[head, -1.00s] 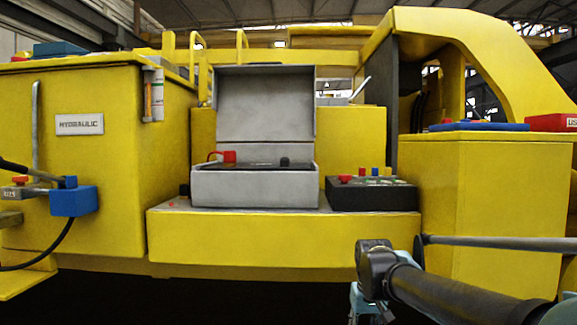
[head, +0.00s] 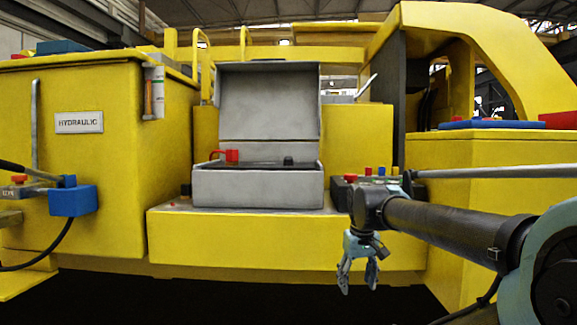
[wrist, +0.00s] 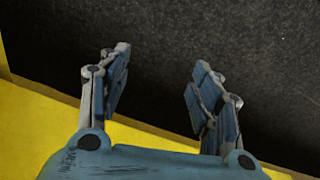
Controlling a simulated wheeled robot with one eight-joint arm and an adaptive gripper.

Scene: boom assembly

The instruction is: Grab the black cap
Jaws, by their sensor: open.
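A small black cap-like knob (head: 288,161) stands on the dark top panel of the open grey box, right of a red part. Another small black piece (head: 185,189) sits on the yellow ledge left of the box; I cannot tell which is the black cap. My gripper (head: 357,280) hangs fingers down in front of the ledge, right of and below both pieces. In the wrist view my gripper (wrist: 158,88) is open and empty, over a dark surface, with no cap in sight.
The open grey box (head: 257,190) rests on the yellow ledge (head: 250,235). A black control box (head: 340,193) with coloured buttons is partly behind my arm. A blue box (head: 73,201) hangs at the left. Space above the ledge's front is free.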

